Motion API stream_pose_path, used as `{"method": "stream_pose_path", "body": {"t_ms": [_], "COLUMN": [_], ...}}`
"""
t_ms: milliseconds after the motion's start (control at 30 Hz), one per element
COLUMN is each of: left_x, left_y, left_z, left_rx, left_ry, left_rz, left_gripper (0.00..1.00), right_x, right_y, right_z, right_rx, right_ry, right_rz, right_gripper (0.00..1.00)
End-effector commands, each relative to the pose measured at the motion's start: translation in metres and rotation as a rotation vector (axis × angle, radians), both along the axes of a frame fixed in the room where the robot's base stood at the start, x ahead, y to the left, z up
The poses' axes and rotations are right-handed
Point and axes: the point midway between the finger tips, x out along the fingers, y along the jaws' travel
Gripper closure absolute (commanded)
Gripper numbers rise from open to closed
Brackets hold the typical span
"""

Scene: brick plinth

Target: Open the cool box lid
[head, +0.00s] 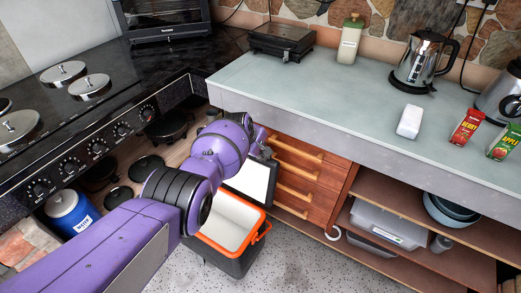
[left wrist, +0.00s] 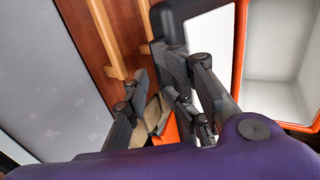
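The cool box (head: 236,258) is dark grey with an orange rim and stands on the floor below the drawers. Its lid (head: 254,180) is raised at the back, white inner face showing, and the white interior is exposed. In the left wrist view the lid (left wrist: 208,45) shows a dark edge and white panel, with the box interior (left wrist: 275,58) at the right. My left gripper (left wrist: 156,72) has its fingers apart, beside the lid's dark edge; I cannot tell whether it touches. In the head view my own arm mostly hides this gripper. My right gripper is not in view.
Wooden drawers (head: 305,173) with protruding handles stand close behind the lid. The counter (head: 330,100) overhangs them. A blue water jug (head: 71,214) and pans sit under the stove at left. The speckled floor (head: 310,265) right of the box is clear.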

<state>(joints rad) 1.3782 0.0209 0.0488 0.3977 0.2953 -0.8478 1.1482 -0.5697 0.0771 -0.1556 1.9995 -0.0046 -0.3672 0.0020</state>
Motion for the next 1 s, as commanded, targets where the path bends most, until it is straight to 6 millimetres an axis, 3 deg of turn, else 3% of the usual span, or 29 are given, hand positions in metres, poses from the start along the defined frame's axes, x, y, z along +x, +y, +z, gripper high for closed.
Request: {"method": "stream_pose_path", "body": {"t_ms": [533,1000], "left_x": [-0.002,-0.024], "left_y": [0.002,0.017], "left_z": [0.005,0.050], "left_rx": [-0.001,-0.001], "left_ry": [-0.001,-0.002], "left_rz": [-0.001,0.000], "left_gripper": [0.73,0.73], "right_x": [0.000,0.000], "right_y": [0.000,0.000], "right_z": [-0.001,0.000], "right_rx": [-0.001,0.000], "right_ry": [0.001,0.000], "right_rz": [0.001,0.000], "right_gripper": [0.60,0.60]}}
